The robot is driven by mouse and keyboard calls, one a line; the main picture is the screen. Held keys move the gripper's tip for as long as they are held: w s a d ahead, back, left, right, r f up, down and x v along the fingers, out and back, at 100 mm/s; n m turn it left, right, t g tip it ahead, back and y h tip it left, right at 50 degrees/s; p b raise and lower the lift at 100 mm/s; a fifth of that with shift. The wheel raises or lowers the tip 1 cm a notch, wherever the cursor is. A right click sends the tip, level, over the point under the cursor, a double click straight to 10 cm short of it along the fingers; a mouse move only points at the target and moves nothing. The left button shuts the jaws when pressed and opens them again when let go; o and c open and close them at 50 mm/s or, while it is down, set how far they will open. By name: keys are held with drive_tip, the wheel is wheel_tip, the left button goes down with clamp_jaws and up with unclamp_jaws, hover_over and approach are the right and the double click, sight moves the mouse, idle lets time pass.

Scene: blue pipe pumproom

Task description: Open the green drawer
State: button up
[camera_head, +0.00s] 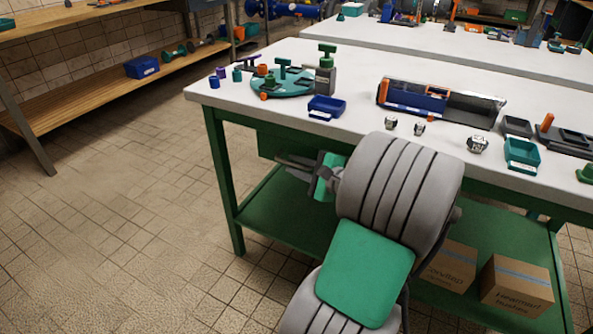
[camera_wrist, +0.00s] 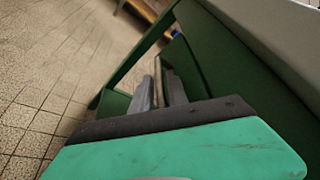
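The green drawer (camera_head: 272,143) hangs under the left part of the white-topped workbench. Its dark green front (camera_wrist: 203,58) runs along the right of the wrist view. It looks shut or nearly so. My gripper (camera_head: 287,164) is in front of the drawer, below the tabletop edge. In the wrist view, the two grey fingers of my gripper (camera_wrist: 160,90) stand apart. A pale bar (camera_wrist: 158,78), which looks like the drawer handle, shows between them. Whether the fingers touch it, I cannot tell. My arm hides the drawer's right part in the head view.
The workbench top (camera_head: 350,125) carries a teal round stand (camera_head: 283,85), a blue bin (camera_head: 326,108) and a tool tray (camera_head: 440,102). Cardboard boxes (camera_head: 515,285) sit on the green lower shelf (camera_head: 285,215). The tiled floor (camera_head: 120,200) on the left is clear.

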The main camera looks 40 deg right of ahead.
drive_tip(key=shift+w, duration=0.2)
drive_tip(key=shift+c, duration=0.6)
clamp_jaws()
idle(0.7)
